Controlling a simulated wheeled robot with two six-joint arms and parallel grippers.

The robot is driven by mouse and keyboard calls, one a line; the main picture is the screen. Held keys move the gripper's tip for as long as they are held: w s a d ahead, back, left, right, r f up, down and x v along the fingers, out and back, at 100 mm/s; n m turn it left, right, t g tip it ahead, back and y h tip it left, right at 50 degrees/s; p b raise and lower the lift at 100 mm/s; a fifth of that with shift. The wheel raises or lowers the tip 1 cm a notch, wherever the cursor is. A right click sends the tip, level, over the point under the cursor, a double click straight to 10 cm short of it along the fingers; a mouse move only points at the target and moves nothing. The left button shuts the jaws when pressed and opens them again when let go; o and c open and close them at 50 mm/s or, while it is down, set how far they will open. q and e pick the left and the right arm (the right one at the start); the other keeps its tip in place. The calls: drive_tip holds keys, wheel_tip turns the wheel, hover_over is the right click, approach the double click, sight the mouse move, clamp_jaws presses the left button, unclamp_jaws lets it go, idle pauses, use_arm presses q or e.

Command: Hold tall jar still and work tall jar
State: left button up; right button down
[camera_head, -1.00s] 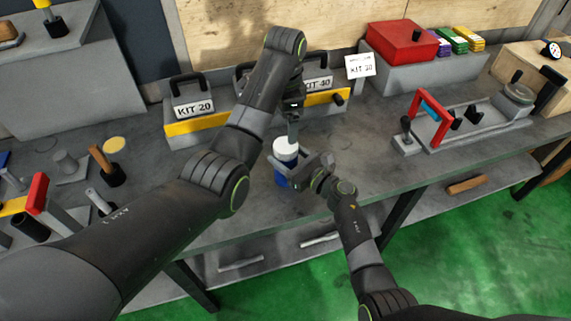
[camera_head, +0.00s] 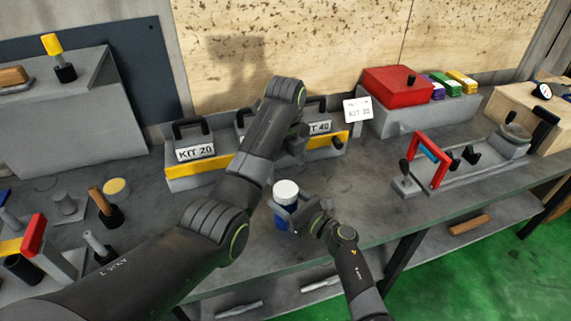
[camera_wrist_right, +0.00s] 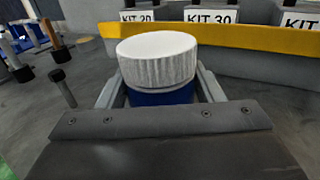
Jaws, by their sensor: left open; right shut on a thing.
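The tall jar (camera_head: 285,222) is blue with a white lid and stands upright near the bench's front edge. Its ribbed white lid (camera_wrist_right: 158,58) sits on top and fills the middle of the right wrist view. My right gripper (camera_head: 290,212) is shut around the jar's blue body, below the lid; its fingers (camera_wrist_right: 160,92) show on both sides of the jar. My left gripper (camera_head: 297,145) is open, above and behind the jar, apart from the lid. Its fingers are mostly hidden by my left wrist.
Kit boxes (camera_head: 192,168) with yellow bands stand behind the jar. A red box (camera_head: 398,92) sits on a grey block at the back right. A fixture with a red frame (camera_head: 432,158) stands to the right. Several handled tools (camera_head: 103,205) are at the left. Bench between jar and fixture is clear.

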sight(285, 189)
use_arm(q)
drive_tip(key=shift+f+m, duration=0.3)
drive_tip(key=shift+f, duration=3.7)
